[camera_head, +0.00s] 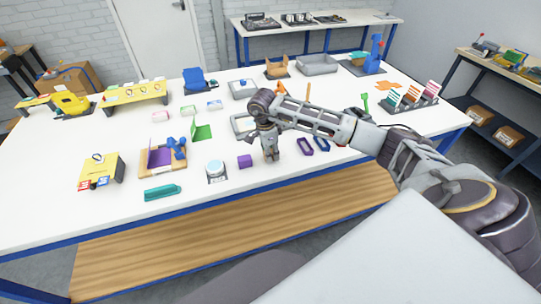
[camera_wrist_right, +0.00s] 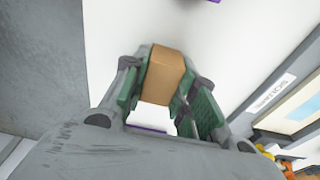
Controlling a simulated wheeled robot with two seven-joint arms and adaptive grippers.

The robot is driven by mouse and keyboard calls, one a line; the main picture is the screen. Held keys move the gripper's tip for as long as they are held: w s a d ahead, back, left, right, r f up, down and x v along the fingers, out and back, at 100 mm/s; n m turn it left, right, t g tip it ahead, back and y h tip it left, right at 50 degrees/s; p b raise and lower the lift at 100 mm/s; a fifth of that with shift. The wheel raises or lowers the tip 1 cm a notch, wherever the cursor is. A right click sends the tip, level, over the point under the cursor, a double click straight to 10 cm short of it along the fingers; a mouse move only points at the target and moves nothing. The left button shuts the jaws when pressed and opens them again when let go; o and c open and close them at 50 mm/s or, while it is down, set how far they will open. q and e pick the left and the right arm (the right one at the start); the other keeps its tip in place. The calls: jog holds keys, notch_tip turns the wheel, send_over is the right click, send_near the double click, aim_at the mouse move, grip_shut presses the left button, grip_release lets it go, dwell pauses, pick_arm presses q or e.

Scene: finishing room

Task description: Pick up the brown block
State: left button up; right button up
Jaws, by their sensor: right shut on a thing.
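The brown block (camera_wrist_right: 166,72) is a plain tan-brown box seen between the green-padded fingers of my right gripper (camera_wrist_right: 165,98) in the right wrist view. The fingers press on it from both sides. In the head view my right gripper (camera_head: 271,157) points down at the front middle of the white table (camera_head: 120,222), and its fingers mostly hide the block. I cannot tell whether the block touches the table. My left gripper is not in view.
A purple block (camera_head: 244,161) stands just left of my right gripper, with a round light-blue-topped device (camera_head: 215,169) beyond it. Purple (camera_head: 305,147) and dark blue (camera_head: 322,144) rings lie to its right. A grey-framed plate (camera_head: 242,124) lies behind.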

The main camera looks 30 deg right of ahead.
jog(key=shift+r, duration=0.1)
notch_tip(320, 180, up, 8)
jog(key=shift+r+b, duration=0.25)
jog(key=shift+b, duration=0.4)
jog(key=shift+r, duration=0.65)
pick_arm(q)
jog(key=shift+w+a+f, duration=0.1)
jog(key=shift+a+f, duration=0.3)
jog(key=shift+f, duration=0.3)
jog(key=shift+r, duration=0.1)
pick_arm(e)
jog(key=shift+r, duration=0.1)
